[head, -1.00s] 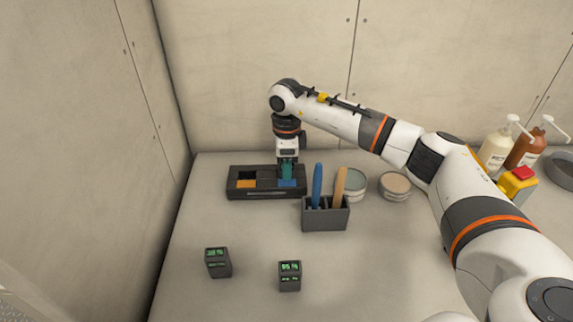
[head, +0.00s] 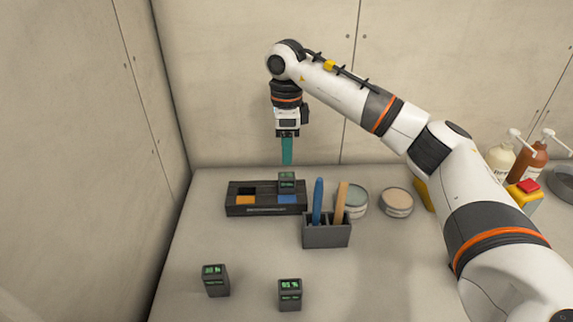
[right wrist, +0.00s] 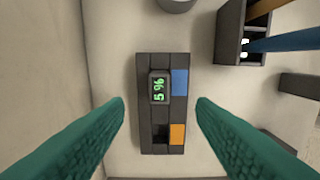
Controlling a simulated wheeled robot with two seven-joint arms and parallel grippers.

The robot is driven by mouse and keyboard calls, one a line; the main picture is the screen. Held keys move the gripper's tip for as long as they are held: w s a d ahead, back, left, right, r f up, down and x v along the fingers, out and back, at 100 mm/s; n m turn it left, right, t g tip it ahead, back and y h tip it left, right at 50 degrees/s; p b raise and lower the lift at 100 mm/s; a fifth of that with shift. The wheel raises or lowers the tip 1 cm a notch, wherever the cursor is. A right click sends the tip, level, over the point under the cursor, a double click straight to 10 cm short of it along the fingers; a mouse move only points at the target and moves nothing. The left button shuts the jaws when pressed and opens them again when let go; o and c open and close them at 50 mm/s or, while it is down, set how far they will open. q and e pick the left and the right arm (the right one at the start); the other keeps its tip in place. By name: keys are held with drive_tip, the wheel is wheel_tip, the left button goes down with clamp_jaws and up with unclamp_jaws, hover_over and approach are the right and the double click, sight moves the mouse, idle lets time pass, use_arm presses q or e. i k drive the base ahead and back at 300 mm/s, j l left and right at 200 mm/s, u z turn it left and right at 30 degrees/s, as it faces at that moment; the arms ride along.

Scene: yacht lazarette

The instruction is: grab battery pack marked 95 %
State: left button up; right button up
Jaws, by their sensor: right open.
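My right gripper (head: 287,163) hangs above the dark charging dock (head: 238,211), open and empty. Its teal fingers spread on either side of the dock in the right wrist view (right wrist: 160,118). A dark battery pack (head: 286,183) stands in the dock's right bay, by the blue patch. Its green display reads 5 % in the right wrist view (right wrist: 159,87). Two more packs stand on the front counter: a left one (head: 216,281) and a right one (head: 290,295). The right one's display seems to start with 9; the left one's is too small to read surely. My left gripper is not visible.
A grey holder (head: 326,236) with a blue-handled (head: 318,197) and a wooden-handled tool (head: 341,200) stands right of the dock. Behind it are two round tins (head: 354,203) (head: 397,203). Pump bottles (head: 530,158) stand far right. The counter between dock and front packs is clear.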

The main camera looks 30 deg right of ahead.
sight(290, 291)
drive_tip(key=k+j, duration=0.5)
drive_tip(key=k, duration=0.15)
drive_tip(key=k+j, duration=0.5)
drive_tip(key=k, duration=0.2)
